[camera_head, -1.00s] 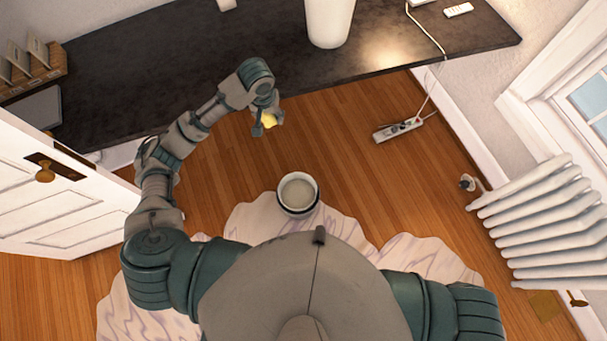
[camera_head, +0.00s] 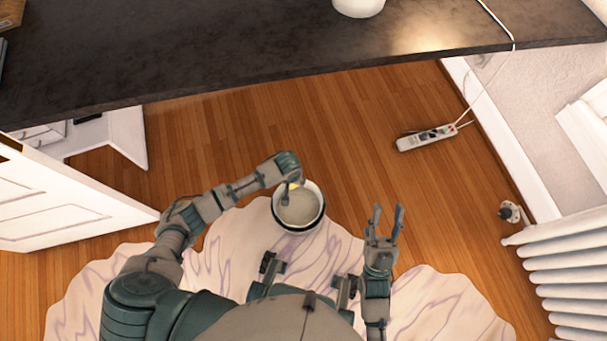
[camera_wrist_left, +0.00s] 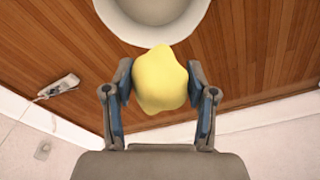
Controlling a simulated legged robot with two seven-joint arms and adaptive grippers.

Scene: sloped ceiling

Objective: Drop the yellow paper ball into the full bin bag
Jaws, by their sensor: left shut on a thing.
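The yellow paper ball (camera_wrist_left: 160,78) is held between the fingers of my left gripper (camera_wrist_left: 158,95) in the left wrist view. In the head view, my left gripper (camera_head: 290,192) is at the upper left rim of a round pale bin, and only a sliver of yellow shows. The bin with its pale lining, the bin bag (camera_head: 302,211), stands upright on the floor; its contents cannot be made out. The bin's rim (camera_wrist_left: 150,42) lies beyond the ball in the left wrist view. My right gripper (camera_head: 387,210) is open and empty, right of the bin.
A dark desk (camera_head: 200,60) spans the back. A white power strip (camera_head: 427,138) lies on the wooden floor, with its cable rising to the desk. A white radiator (camera_head: 565,270) is at right, an open white door (camera_head: 60,205) at left. A pale wavy-edged rug (camera_head: 85,290) lies below.

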